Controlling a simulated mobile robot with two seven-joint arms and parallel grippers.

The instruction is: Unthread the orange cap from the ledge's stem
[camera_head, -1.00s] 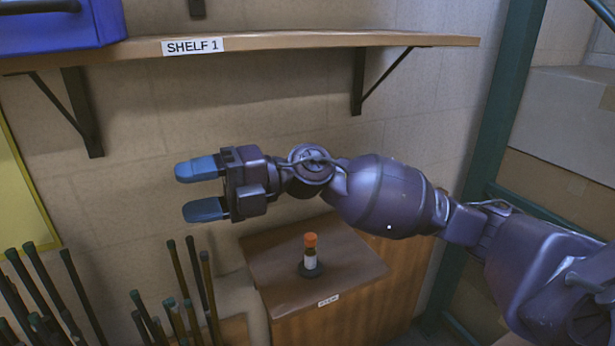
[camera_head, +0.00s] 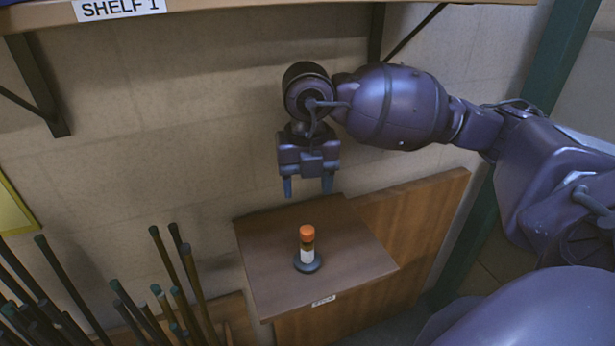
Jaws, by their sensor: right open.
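The orange cap (camera_head: 307,232) sits on top of an upright stem (camera_head: 307,252) with a white band and a dark round base. The stem stands on the brown wooden ledge (camera_head: 355,262). My right gripper (camera_head: 308,188) is open and empty, with its fingers pointing down. In the picture its fingertips are above the cap, clearly apart from it. My left gripper does not show.
A wall shelf labelled SHELF 1 (camera_head: 300,5) runs above, with brackets beneath it. Several dark rods (camera_head: 165,290) stand upright to the left of the ledge. A green post (camera_head: 505,165) rises at the right. The ledge around the stem is bare.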

